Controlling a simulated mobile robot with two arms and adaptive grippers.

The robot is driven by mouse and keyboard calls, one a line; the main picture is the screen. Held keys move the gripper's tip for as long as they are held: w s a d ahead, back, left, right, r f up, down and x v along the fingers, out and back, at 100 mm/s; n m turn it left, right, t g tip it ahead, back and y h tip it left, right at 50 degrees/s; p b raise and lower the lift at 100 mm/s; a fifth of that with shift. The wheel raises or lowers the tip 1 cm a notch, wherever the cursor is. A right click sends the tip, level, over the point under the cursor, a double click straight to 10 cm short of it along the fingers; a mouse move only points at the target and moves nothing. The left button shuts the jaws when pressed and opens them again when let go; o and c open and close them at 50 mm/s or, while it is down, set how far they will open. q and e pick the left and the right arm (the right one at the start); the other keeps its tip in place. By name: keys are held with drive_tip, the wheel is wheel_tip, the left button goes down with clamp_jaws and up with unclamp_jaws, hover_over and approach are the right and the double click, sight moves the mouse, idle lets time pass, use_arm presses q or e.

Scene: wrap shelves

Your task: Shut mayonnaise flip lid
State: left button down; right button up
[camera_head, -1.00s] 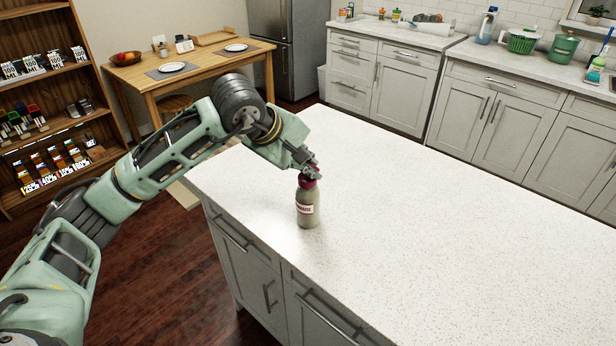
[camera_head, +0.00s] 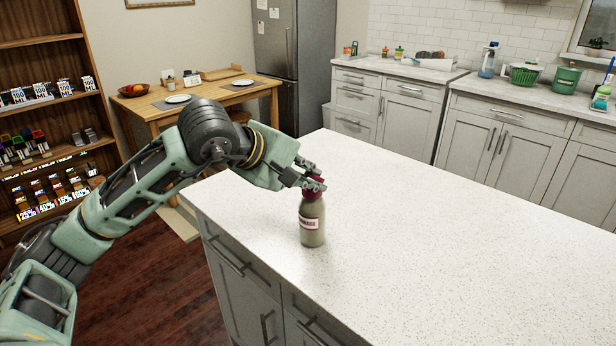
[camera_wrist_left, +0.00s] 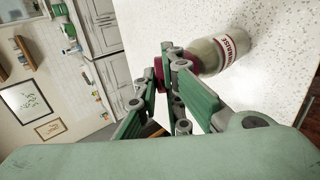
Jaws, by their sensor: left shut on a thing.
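The mayonnaise bottle (camera_head: 312,222) stands upright on the white speckled counter, near its left corner. It has a pale body, a label and a dark red cap (camera_head: 312,190). My left gripper (camera_head: 314,183) is at the top of the bottle, shut on the cap. In the left wrist view the bottle (camera_wrist_left: 222,50) lies beyond the fingers, and the red cap (camera_wrist_left: 160,70) shows partly between and behind them. The fingers hide most of the cap, so I cannot tell how its flip lid stands. My right gripper is not in view.
The counter (camera_head: 430,240) is otherwise bare, with wide free room right of the bottle. Its left edge is close to the bottle. A wooden shelf (camera_head: 40,40) and a dining table (camera_head: 160,100) stand farther back.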

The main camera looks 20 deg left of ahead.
use_arm(q)
drive_tip(key=c, duration=1.9)
unclamp_jaws()
drive_tip(key=shift+s, duration=0.15)
drive_tip(key=v, duration=0.8)
